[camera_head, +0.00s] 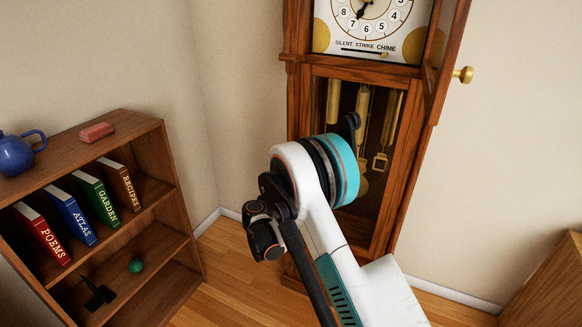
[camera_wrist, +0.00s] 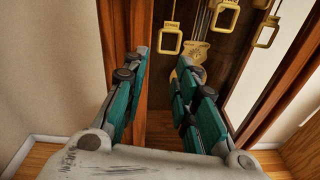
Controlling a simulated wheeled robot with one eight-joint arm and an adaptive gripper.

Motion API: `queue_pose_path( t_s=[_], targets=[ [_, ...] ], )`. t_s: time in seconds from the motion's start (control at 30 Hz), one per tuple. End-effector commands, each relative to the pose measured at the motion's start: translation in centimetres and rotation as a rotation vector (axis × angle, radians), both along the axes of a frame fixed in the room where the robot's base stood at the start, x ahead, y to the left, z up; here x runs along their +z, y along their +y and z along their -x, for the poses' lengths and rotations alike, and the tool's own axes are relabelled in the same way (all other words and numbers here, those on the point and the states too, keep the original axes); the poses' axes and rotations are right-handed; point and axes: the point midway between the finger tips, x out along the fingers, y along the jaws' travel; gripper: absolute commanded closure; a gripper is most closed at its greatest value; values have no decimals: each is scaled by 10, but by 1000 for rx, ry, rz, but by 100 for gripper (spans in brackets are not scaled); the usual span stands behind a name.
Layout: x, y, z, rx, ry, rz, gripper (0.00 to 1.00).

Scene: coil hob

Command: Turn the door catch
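A tall wooden clock (camera_head: 296,95) stands by the wall, with a glazed lower door and brass weights (camera_head: 381,161) behind it. A brass knob (camera_head: 464,74) sticks out at the clock's upper right side; I cannot tell whether it is the door catch. My arm hides part of the lower door, and my gripper is mostly hidden in the head view. Nothing is visibly held. Brass pieces (camera_wrist: 190,52) show beyond the right finger.
A green ball (camera_head: 135,265) is on a lower shelf. A wooden piece of furniture (camera_head: 555,290) is at the lower right. Wall flanks the clock.

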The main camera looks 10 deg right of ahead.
Motion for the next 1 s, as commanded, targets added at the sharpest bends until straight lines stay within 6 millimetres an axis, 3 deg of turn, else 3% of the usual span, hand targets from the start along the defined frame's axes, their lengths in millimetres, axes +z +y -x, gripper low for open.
queue_pose_path(
  t_s=[0.13,0.37,1.0],
  targets=[
    [-18,16,2,16,12,111,73],
    [-22,20,1,19,14,162,73],
    [-23,-46,-89,18,14,158,73]
  ],
)
